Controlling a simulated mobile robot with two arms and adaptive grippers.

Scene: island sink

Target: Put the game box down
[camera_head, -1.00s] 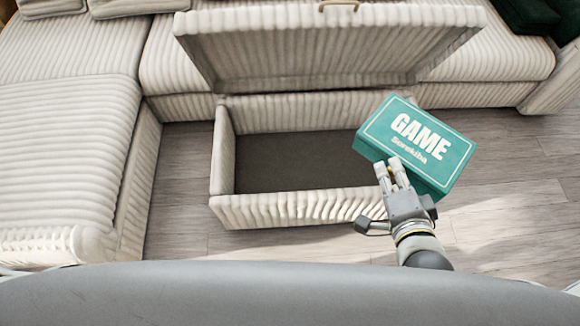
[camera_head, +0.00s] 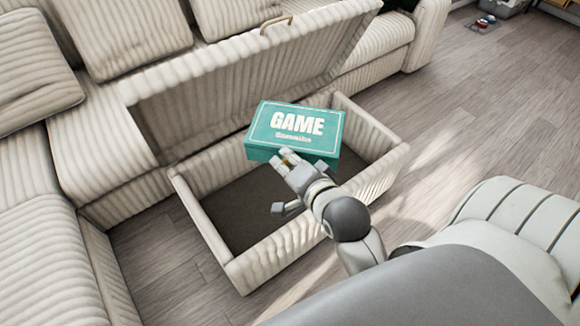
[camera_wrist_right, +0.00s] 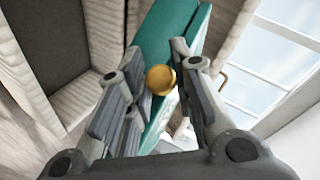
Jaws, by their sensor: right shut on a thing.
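The game box (camera_head: 296,132) is teal with white "GAME" lettering on its top. It is held level over the open storage compartment (camera_head: 228,262) of the sofa. My right gripper (camera_head: 288,158) is shut on the near edge of the box. In the right wrist view the teal box (camera_wrist_right: 165,45) sits between the two fingers of the right gripper (camera_wrist_right: 165,95). The box hides part of the compartment's back and floor. My left gripper is in neither view.
The compartment's corduroy lid (camera_head: 215,95) stands raised behind the box, with a handle (camera_head: 276,24) on its top edge. The sofa seat (camera_head: 40,240) lies at the left. Bare wooden floor (camera_head: 470,110) is at the right.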

